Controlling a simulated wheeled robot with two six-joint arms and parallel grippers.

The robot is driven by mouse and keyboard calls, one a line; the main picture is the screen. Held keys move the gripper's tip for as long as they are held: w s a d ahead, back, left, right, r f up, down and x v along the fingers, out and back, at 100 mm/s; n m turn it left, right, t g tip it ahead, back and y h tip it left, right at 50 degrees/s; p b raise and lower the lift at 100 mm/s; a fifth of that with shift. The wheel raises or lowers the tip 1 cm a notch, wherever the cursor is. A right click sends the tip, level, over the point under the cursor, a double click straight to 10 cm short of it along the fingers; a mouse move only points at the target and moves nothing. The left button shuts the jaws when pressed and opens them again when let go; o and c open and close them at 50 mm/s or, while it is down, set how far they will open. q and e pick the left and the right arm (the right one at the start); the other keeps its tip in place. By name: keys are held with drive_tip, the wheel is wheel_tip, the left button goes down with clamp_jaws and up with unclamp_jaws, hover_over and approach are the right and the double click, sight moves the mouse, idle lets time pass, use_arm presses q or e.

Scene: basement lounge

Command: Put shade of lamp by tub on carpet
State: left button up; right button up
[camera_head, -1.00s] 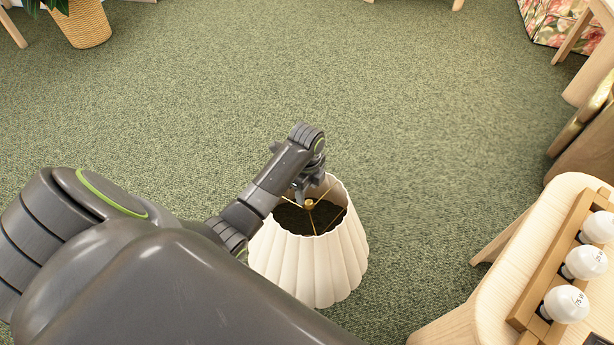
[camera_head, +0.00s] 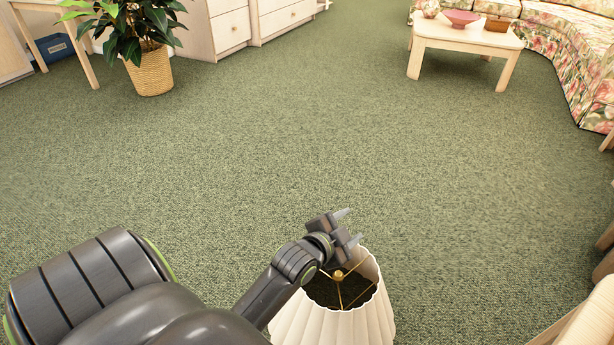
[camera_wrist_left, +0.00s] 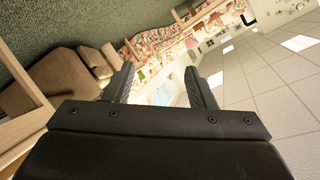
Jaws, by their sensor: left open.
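The white pleated lamp shade (camera_head: 340,322) stands on the green carpet (camera_head: 300,160) at the bottom centre of the head view. Its open top shows a brass fitting with thin spokes and dark carpet inside. My left gripper (camera_head: 345,225) is open and empty, just above and behind the shade's rim, apart from the brass fitting. In the left wrist view the two fingers (camera_wrist_left: 163,85) are spread with nothing between them. My right gripper is not in view. No tub shows.
A potted plant (camera_head: 150,70) stands at the upper left by pale drawers (camera_head: 285,14). A low wooden table (camera_head: 465,38) and floral sofa (camera_head: 565,40) are at the upper right. A pale wooden edge (camera_head: 585,325) is at the lower right. The middle carpet is clear.

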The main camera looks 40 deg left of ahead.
use_arm(q)
drive_tip(key=s+r+n+t, duration=0.3)
drive_tip(key=s+r+t, duration=0.2)
drive_tip(key=r, duration=0.6)
drive_tip(key=s+r+n+t, duration=0.3)
drive_tip(key=s+r+t, duration=0.2)
drive_tip(key=s+r, duration=0.5)
wheel_tip(320, 180, up, 2)
drive_tip(key=shift+s+d+n+t+y, duration=0.2)
drive_tip(key=shift+d+n+t+y, duration=0.1)
drive_tip(key=shift+d+n+t, duration=0.15)
drive_tip(key=shift+f, duration=0.1)
